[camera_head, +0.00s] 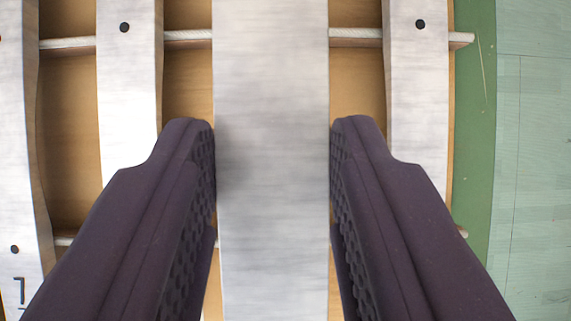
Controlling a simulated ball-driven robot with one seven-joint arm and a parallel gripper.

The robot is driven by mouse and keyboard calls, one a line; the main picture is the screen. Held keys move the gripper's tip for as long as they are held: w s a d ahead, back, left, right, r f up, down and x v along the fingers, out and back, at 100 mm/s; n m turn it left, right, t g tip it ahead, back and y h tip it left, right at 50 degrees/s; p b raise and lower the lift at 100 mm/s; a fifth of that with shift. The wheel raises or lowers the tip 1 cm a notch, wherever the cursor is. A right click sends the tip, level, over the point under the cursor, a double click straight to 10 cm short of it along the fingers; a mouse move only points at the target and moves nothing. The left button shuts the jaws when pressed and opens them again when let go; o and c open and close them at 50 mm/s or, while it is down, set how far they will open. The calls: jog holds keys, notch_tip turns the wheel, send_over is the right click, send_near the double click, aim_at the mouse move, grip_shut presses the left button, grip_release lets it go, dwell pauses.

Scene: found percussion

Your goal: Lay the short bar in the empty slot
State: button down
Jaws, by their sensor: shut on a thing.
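My gripper (272,150) is shut on a pale grey metal bar (271,90). The bar runs up and down the picture between the two dark ridged fingers, touching both. Both its ends are outside the picture. The held bar hides what lies directly under it. Below it is a wooden frame (358,84) with a white rail (352,38) crossing at the top. One bar (418,90) lies on the frame to the right of the held bar, and another bar (128,85) lies to the left. I cannot tell the held bar's height above the frame.
A further bar (17,150) lies at the far left, with dark marks near its lower end. A green strip (474,130) borders the frame on the right. Beyond it is a pale green surface (535,160) that looks clear. My fingers partly cover the neighbouring bars.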

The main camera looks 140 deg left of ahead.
jog(key=shift+f+b, duration=2.65)
jog(key=shift+f, duration=0.45)
jog(key=shift+f+b, duration=0.3)
jog(key=shift+f, duration=0.05)
jog(key=c, duration=0.6)
grip_release()
